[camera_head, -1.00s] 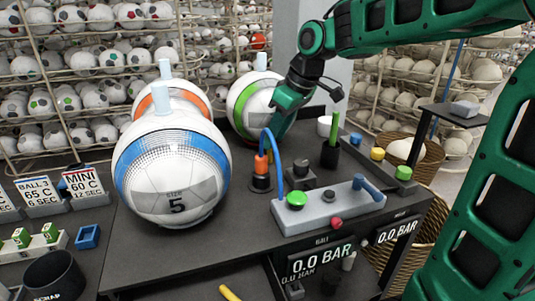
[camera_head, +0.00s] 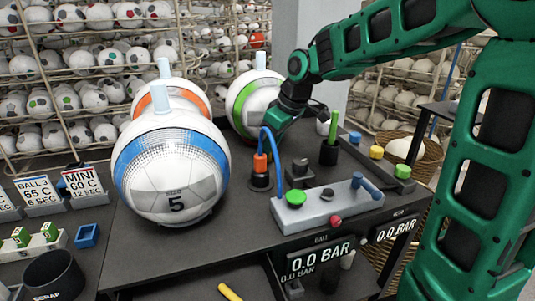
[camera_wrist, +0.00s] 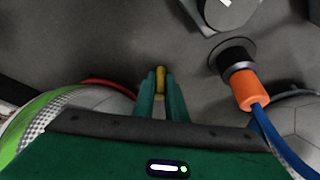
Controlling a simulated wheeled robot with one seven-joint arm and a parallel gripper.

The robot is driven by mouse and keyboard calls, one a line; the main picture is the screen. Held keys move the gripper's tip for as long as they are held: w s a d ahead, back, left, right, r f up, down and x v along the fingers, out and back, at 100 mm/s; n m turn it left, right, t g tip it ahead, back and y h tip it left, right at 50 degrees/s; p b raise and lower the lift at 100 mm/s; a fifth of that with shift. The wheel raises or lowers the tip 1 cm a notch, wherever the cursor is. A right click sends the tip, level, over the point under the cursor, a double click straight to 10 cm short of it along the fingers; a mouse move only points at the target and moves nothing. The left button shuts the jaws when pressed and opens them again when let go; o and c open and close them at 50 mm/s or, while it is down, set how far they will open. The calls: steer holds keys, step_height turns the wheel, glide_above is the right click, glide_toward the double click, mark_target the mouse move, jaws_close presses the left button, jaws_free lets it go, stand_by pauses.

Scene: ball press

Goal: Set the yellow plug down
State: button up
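The yellow plug (camera_wrist: 161,82) shows in the wrist view as a small yellow piece between my two green fingertips. My gripper (camera_wrist: 161,92) appears shut on it, with a finger against each side. Dark grey tabletop (camera_wrist: 120,35) shows beyond the plug. Whether the plug touches the tabletop is unclear. In the head view my gripper (camera_head: 268,126) is low over the table, between the green-striped ball and the blue hose. Its fingertips and the plug are not clear there.
An orange connector (camera_wrist: 250,90) with a blue hose stands close to the right of my fingers in the wrist view. The green-striped ball (camera_head: 248,100) and blue-striped ball (camera_head: 172,165) are close by. A grey control panel (camera_head: 325,205) is nearer the front.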

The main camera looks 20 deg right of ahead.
jaws_close()
steer(key=shift+r, duration=0.6)
steer(key=r, duration=0.3)
steer(key=shift+s+a+r, duration=0.25)
steer(key=shift+s+a, duration=0.05)
steer(key=s+a+r, duration=0.6)
steer(key=s, duration=0.2)
steer(key=shift+s+a+r, duration=0.15)
steer(key=shift+s+a, duration=0.05)
steer(key=shift+a, duration=0.2)
steer(key=shift+s, duration=0.1)
